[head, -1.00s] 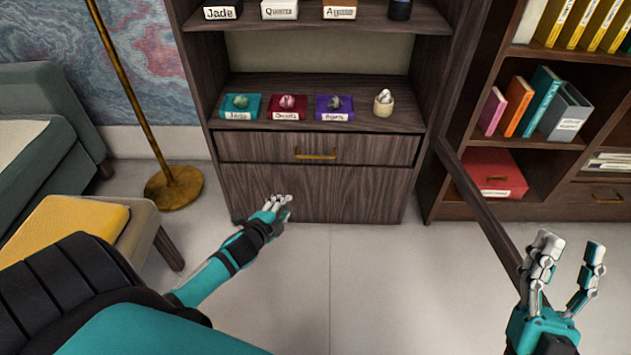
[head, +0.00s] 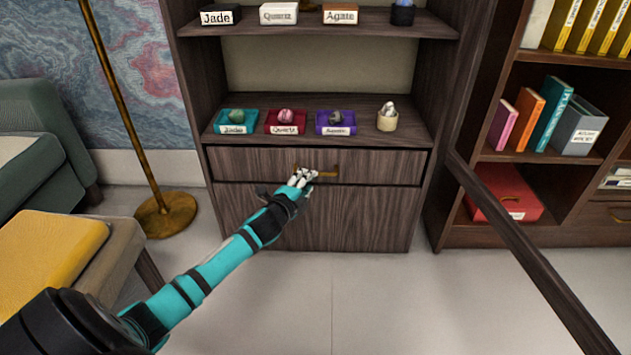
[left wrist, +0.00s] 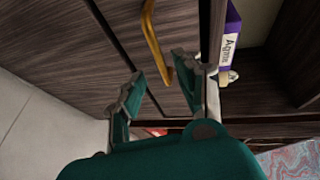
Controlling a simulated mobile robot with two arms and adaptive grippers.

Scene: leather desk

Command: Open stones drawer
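The stones drawer (head: 245,166) is the dark wood front below the open shelf of the cabinet. It looks closed. Its brass handle (head: 328,174) is at the middle of the front. My left gripper (head: 303,175) is at the left part of this handle and hides some of it. In the left wrist view the gripper (left wrist: 158,70) is open, its two fingers apart. The handle (left wrist: 151,36) there runs down toward the gap, its lower end close to the right finger. I cannot tell whether they touch. My right gripper is out of view.
A lower wood panel (head: 350,215) is below. A floor lamp (head: 165,213) stands left; a bookcase (head: 500,165) stands right.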

